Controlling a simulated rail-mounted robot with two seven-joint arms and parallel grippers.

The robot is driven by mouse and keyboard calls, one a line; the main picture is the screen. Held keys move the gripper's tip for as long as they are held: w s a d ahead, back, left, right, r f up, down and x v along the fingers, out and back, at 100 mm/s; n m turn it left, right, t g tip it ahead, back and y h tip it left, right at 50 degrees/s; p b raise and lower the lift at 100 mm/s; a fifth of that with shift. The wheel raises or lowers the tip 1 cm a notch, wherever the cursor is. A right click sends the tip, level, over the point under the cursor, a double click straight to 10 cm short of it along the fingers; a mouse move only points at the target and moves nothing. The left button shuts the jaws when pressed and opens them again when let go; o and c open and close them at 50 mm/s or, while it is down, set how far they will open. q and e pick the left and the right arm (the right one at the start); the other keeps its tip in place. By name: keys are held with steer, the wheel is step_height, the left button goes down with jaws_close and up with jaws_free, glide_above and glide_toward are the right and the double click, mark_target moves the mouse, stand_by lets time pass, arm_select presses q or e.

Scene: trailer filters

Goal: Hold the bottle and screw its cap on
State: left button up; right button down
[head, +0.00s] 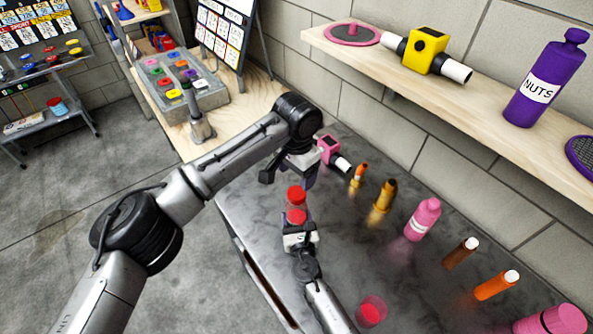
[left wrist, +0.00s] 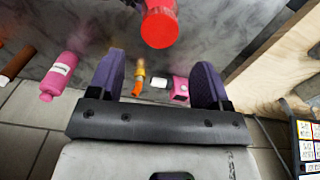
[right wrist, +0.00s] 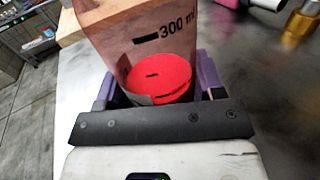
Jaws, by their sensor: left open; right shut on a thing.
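The bottle (head: 296,215) looks red in the head view, and my right gripper (head: 299,231) is shut on it above the table. The right wrist view shows its clear pinkish wall (right wrist: 135,28) with a 300 ml mark, and a round red part between the fingers of my right gripper (right wrist: 157,82). A red cap-like top (head: 296,192) shows at the bottle's far end. A red disc (left wrist: 158,28) shows in the left wrist view, ahead of my open, empty left gripper (left wrist: 160,72). Whether the cap is seated cannot be told. The left gripper (head: 290,175) is just beyond the bottle.
A pink bottle (head: 423,219), several small brown and orange bottles (head: 495,285) and a pink-and-black tool (head: 333,152) stand along the wall. A red cup-like thing (head: 371,310) is at the near table edge. A shelf (head: 440,88) overhangs on the right.

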mark_target(297, 193)
arm_select(q)
steer(key=n, duration=0.2)
steer(key=shift+n, duration=0.4)
steer(key=shift+f, duration=4)
steer(key=c, duration=0.9)
steer(key=shift+c, duration=0.2)
steer(key=o, duration=1.1)
